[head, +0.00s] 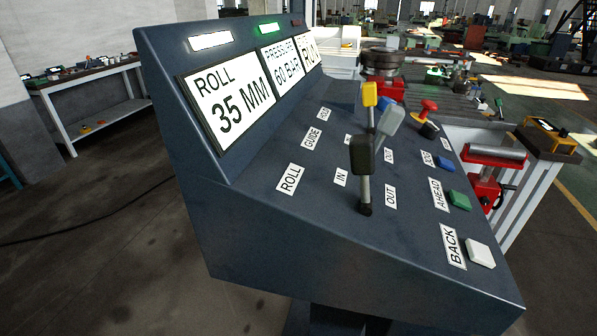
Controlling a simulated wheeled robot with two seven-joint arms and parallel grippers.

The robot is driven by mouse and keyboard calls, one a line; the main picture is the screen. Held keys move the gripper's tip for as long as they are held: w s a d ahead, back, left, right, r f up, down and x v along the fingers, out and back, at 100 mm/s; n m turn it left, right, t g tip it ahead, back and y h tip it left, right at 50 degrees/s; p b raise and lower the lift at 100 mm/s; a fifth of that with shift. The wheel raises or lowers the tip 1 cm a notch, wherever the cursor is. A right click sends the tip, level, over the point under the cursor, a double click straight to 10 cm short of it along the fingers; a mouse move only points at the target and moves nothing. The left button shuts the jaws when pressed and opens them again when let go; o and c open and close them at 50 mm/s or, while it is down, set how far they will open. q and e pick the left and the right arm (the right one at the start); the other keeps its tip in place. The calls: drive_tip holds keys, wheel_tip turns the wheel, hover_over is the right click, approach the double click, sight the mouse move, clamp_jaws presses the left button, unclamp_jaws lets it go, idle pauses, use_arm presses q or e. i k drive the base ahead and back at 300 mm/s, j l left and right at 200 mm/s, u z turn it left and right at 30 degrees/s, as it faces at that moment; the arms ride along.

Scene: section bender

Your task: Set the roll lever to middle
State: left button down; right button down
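The roll lever (364,190) stands at the front of the sloped dark console (250,235), in the row labelled ROLL (290,179). It has a black knob (361,154) on a metal stem. It looks close to upright, between the IN label (340,177) and the OUT label (390,196); I cannot tell whether it leans slightly. The roll display (228,100) reads 35 MM. Neither of my grippers is in view.
A white button (480,254), a green button (459,200), a blue button (443,164) and a red knob (428,108) line the console's right side. A bench with a red clamp (487,185) stands beyond. Open floor lies at the left.

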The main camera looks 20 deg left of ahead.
sight(362, 148)
drive_tip(key=k+j+z, duration=0.2)
drive_tip(key=j, duration=0.15)
drive_tip(key=k+j+z, duration=0.2)
drive_tip(key=j, duration=0.15)
drive_tip(key=i+j+z, duration=0.35)
drive_tip(key=j+z, duration=0.15)
drive_tip(key=j, duration=0.1)
